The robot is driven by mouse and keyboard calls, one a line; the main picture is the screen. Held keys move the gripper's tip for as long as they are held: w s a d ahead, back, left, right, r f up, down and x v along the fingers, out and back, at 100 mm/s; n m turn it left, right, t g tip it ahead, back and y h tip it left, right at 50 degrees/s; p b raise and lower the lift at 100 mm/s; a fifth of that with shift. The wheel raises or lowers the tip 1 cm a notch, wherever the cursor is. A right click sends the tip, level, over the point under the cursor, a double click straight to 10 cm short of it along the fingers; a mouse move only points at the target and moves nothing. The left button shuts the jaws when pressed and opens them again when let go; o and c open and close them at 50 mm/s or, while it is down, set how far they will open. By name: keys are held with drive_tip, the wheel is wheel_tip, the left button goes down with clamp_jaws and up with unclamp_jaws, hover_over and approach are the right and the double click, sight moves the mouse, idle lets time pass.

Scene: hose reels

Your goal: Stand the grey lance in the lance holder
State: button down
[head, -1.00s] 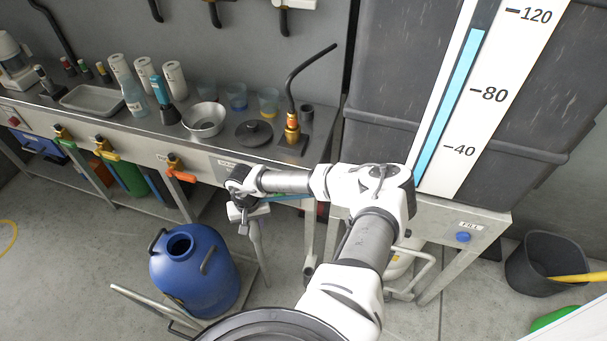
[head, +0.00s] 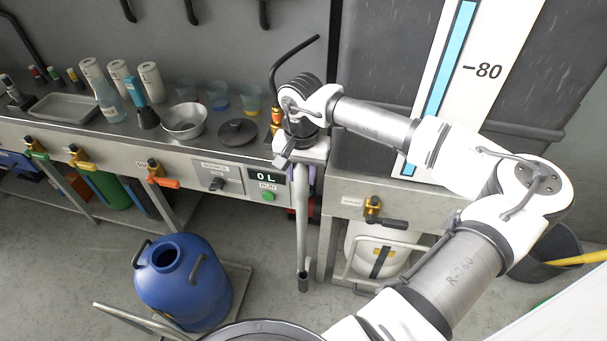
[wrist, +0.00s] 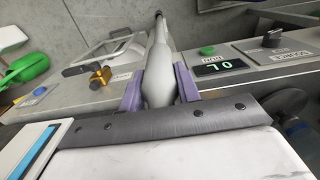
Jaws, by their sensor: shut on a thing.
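The grey lance (head: 301,225) hangs upright below my gripper (head: 303,168), in front of the bench's right end. In the wrist view my gripper (wrist: 159,88) has its purple fingers shut on both sides of the lance (wrist: 158,58), which runs away to a dark far end. A short grey tube with a dark opening, which looks like the lance holder (head: 304,284), stands low by the bench leg. The lance's lower end appears right at or just above this tube. I cannot tell whether it is inside.
The bench carries a steel bowl (head: 184,121), a dark lid (head: 237,132) and bottles. A blue drum (head: 183,285) stands on the floor at left. A brass outlet tap (head: 373,208) juts out at right, above a white container (head: 376,250).

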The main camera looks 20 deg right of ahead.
drive_tip(key=shift+s+d+r, duration=0.15)
drive_tip(key=shift+s+r, duration=0.05)
drive_tip(key=shift+r, duration=0.1)
drive_tip(key=shift+f+b, duration=0.15)
drive_tip(key=shift+b, duration=0.2)
drive_tip(key=b, duration=0.5)
hover_over(303, 215)
drive_tip(key=f, duration=0.4)
drive_tip(key=shift+w+d+f, duration=0.2)
drive_tip(key=shift+w+d, duration=0.05)
drive_tip(key=shift+w, duration=0.15)
wheel_tip(303, 215, down, 12)
drive_tip(key=b, duration=1)
drive_tip(key=shift+f+b, duration=0.15)
drive_tip(key=shift+b, duration=0.25)
drive_tip(key=c, duration=0.9)
unclamp_jaws()
